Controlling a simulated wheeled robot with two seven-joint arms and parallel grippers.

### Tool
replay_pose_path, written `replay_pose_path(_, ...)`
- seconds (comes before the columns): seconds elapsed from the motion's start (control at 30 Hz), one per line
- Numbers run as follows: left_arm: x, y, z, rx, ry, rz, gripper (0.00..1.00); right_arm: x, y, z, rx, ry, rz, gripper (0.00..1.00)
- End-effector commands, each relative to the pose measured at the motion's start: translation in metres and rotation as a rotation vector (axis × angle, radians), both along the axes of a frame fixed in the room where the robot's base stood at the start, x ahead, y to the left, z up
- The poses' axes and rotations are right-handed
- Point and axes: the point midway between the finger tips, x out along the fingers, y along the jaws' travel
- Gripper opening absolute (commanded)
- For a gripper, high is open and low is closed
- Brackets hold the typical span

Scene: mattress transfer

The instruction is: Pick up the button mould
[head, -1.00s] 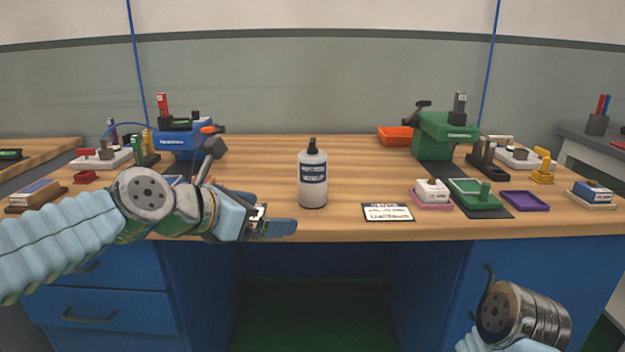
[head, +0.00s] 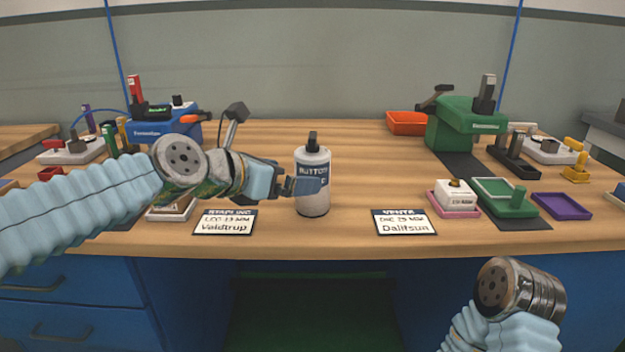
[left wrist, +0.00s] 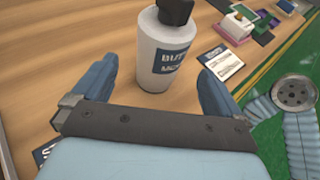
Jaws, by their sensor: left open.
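The button mould (head: 313,203) is a pale grey, bottle-shaped piece with a black cap and a dark label reading "BUTTON"; the rest of the label is partly covered. In the left wrist view the mould (left wrist: 165,50) stands between the two spread fingers (left wrist: 158,82), with gaps on both sides. My right wrist shows low at the right; its gripper is out of view.
Two label cards, left (head: 225,222) and right (head: 405,222), lie near the bench's front edge. A pink tray (head: 441,209), a green tray (head: 509,208) and a purple tray (head: 562,206) sit to the right. A green machine (head: 466,127) and a blue one (head: 160,132) stand behind.

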Motion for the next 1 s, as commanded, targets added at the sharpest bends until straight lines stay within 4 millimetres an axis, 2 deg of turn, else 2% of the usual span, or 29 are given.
replay_pose_path(0.53, 0.048, -0.043, -0.029, 0.000, 0.001, -0.001, 1.00, 0.000, 0.000, 0.000, 0.000, -0.001, 0.000, 0.40)
replay_pose_path(0.83, 0.052, -0.047, -0.031, 0.000, -0.001, 0.001, 1.00, 0.000, 0.000, 0.000, 0.000, 0.000, 0.000, 0.40)
replay_pose_path(1.0, 0.052, -0.046, -0.031, 0.000, -0.001, 0.001, 0.74, 0.000, 0.000, 0.000, 0.000, 0.000, 0.000, 0.40)
